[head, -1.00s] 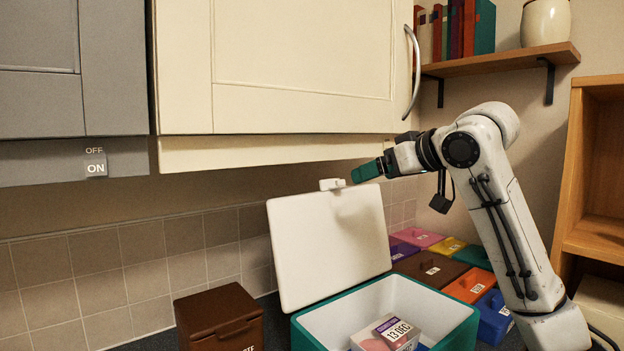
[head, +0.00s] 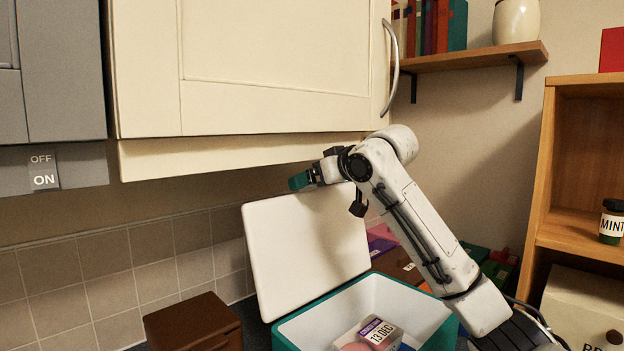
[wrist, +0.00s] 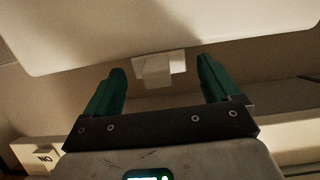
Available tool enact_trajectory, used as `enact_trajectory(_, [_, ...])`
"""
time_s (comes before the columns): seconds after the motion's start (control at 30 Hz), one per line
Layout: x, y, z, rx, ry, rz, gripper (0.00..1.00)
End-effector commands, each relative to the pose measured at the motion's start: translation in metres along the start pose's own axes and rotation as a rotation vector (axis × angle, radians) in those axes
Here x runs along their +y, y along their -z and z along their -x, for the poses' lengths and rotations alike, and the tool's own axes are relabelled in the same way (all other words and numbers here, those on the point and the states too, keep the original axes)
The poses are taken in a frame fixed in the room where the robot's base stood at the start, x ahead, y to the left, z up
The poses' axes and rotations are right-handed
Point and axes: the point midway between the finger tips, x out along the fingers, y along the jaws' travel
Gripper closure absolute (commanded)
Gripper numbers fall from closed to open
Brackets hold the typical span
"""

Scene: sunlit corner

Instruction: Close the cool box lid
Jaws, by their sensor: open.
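The cool box (head: 440,334) is teal with a white inside. Its white lid (head: 300,250) stands up, open and leaning back toward the tiled wall. My gripper (head: 300,181) has teal fingers and is at the lid's top edge. In the wrist view the lid (wrist: 170,30) fills the top. A white tab (wrist: 158,67) on the lid's edge shows between the two spread fingers of my gripper (wrist: 160,66). The fingers look clear of the tab, and I cannot tell whether they reach around it. The tab is hidden in the head view.
A cream wall cupboard (head: 250,70) hangs close above my gripper. Inside the cool box is a pack marked 13 DEC (head: 372,332). A brown box (head: 195,325) stands left of it. Coloured boxes lie behind my arm. A wooden shelf unit (head: 550,170) is at right.

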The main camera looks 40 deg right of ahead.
Motion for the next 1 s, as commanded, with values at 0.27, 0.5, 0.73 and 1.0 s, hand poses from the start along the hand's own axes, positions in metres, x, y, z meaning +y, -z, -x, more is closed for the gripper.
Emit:
enact_trajectory(0.27, [-0.0002,-0.0001,-0.0103,0.001,0.000,0.001,0.11])
enact_trajectory(0.5, [-0.0001,-0.0001,-0.0100,0.000,0.000,0.001,0.18])
enact_trajectory(0.73, [0.0000,-0.0002,-0.0099,0.000,-0.001,0.001,0.40])
enact_trajectory(1.0, [0.0000,-0.0002,-0.0098,0.000,-0.001,0.001,0.66])
